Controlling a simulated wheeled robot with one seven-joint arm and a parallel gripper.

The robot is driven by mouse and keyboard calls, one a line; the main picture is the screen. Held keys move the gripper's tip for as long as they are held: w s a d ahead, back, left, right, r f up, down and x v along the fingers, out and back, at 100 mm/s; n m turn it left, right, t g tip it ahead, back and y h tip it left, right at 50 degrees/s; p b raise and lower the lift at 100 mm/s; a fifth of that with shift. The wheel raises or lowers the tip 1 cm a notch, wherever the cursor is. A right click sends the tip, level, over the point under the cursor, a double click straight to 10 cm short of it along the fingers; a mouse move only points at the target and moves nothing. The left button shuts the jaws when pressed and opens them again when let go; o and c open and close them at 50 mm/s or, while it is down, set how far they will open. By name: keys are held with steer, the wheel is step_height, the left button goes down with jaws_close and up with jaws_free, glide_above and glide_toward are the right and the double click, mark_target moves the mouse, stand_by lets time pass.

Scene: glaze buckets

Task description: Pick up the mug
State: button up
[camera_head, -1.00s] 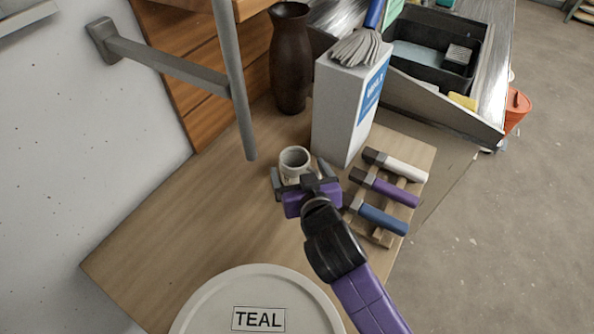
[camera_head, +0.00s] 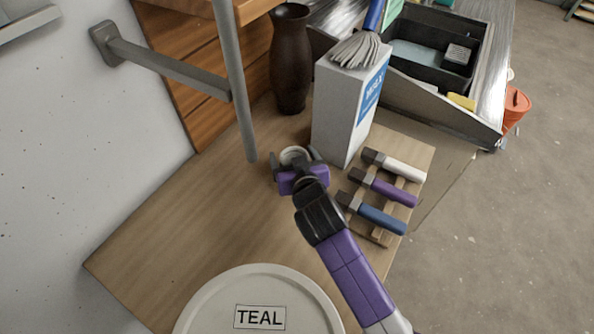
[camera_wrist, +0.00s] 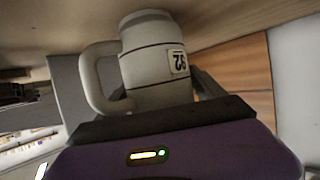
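The mug (camera_head: 294,154) is a small off-white cup with dark bands, on or just above the wooden table beside the tall box. In the wrist view the mug (camera_wrist: 158,62) shows a small "32" label on its side and its handle at picture left. My gripper (camera_head: 295,164) is level with it, with one finger on each side of its body. The fingers sit close against the mug, and in the wrist view they look shut on it. The handle lies outside the grip and partly hides one finger. Contact between the mug's base and the table is hidden.
A tall white box (camera_head: 345,112) with grey strips on top stands right behind the mug. A wooden rack (camera_head: 375,232) of several coloured-handled tools is at right. A dark vase (camera_head: 290,62) stands behind, a grey post (camera_head: 240,100) at left. A "TEAL" bucket lid (camera_head: 215,310) is in front.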

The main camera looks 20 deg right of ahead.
steer(key=c, duration=1.4)
steer(key=shift+o, duration=0.2)
